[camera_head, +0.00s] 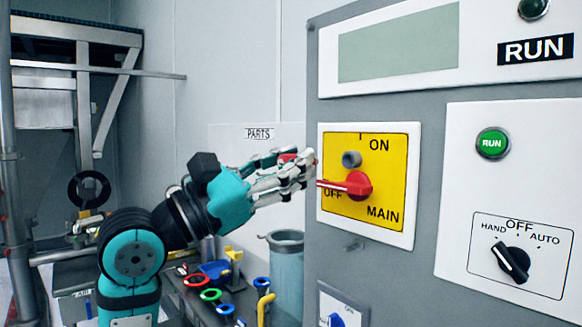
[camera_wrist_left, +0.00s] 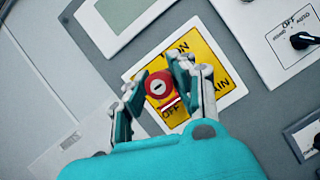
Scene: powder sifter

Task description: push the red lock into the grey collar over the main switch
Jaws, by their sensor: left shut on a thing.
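My left gripper (camera_head: 298,168) is shut on the red lock (camera_head: 287,158), which shows only in part between its fingers. In the left wrist view the lock (camera_wrist_left: 158,86) is a round red body with a dark slot on a pale face, between the fingers (camera_wrist_left: 160,84). The grey collar (camera_head: 351,159) sticks out of the yellow plate above the main switch. The lock is left of the collar in the head view, apart from it; the wrist view hides the collar. The main switch (camera_head: 357,184) has a red handle pointing left to OFF. My right gripper is not in view.
The yellow plate (camera_head: 385,170) sits in a white frame on the grey cabinet. A HAND/OFF/AUTO knob (camera_head: 513,263) and a green RUN button (camera_head: 492,143) are to the right. Below left, a bench holds colored rings (camera_head: 210,295) and a grey-blue cylinder (camera_head: 287,270).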

